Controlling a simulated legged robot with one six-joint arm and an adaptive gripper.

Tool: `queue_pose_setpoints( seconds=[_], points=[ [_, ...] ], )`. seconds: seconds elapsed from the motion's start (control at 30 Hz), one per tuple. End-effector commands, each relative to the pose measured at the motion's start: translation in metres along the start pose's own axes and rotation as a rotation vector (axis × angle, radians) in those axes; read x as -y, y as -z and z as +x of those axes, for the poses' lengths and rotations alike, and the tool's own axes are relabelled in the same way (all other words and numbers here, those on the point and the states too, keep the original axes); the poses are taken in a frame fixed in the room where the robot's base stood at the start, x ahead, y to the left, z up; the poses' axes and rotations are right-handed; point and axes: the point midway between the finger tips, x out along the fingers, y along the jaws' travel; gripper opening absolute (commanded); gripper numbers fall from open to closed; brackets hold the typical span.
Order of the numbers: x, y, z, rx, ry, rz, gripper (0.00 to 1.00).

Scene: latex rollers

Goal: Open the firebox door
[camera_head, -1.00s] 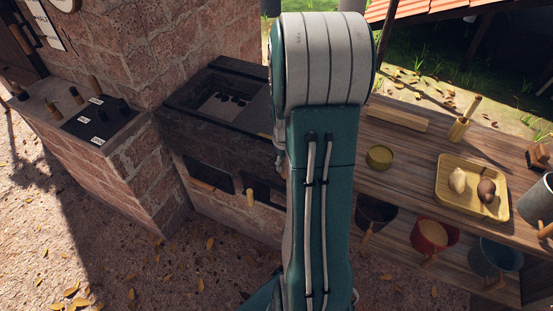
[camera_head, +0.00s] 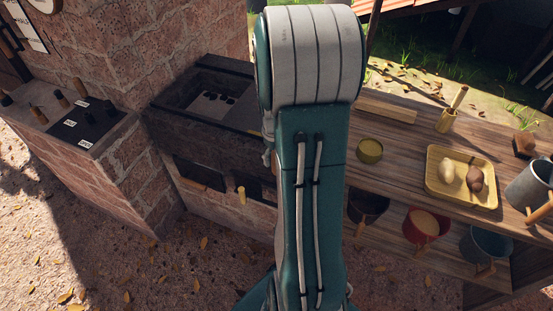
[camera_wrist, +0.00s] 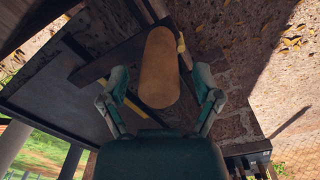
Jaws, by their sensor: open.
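A dark stove (camera_head: 165,125) set in brick stands left of my arm in the head view. I cannot tell which part is the firebox door. In the wrist view, a thick wooden cylinder (camera_wrist: 159,70), like a handle, lies between the open fingers of my gripper (camera_wrist: 161,88), with gaps on both sides. A small yellow piece (camera_wrist: 181,43) shows beyond it. My arm hides my gripper in the head view.
A wooden bench (camera_head: 400,165) right of my arm bears a yellow tray (camera_head: 432,180) and a yellow pot (camera_head: 370,151). A brick counter (camera_head: 125,155) stands left. Leaf-strewn ground in front is open.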

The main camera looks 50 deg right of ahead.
Motion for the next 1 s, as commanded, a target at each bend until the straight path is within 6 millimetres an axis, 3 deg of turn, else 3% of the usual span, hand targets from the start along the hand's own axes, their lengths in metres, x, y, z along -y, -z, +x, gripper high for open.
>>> queue_pose_setpoints(
  seconds=[0.3,0.5,1.0],
  points=[
    [0.0,0.001,-0.068,-0.004,-0.003,0.0,0.82],
    [0.0,0.001,-0.095,-0.001,-0.001,0.0,0.82],
    [0.0,0.0,-0.101,0.002,0.001,0.0,0.82]
  ],
)
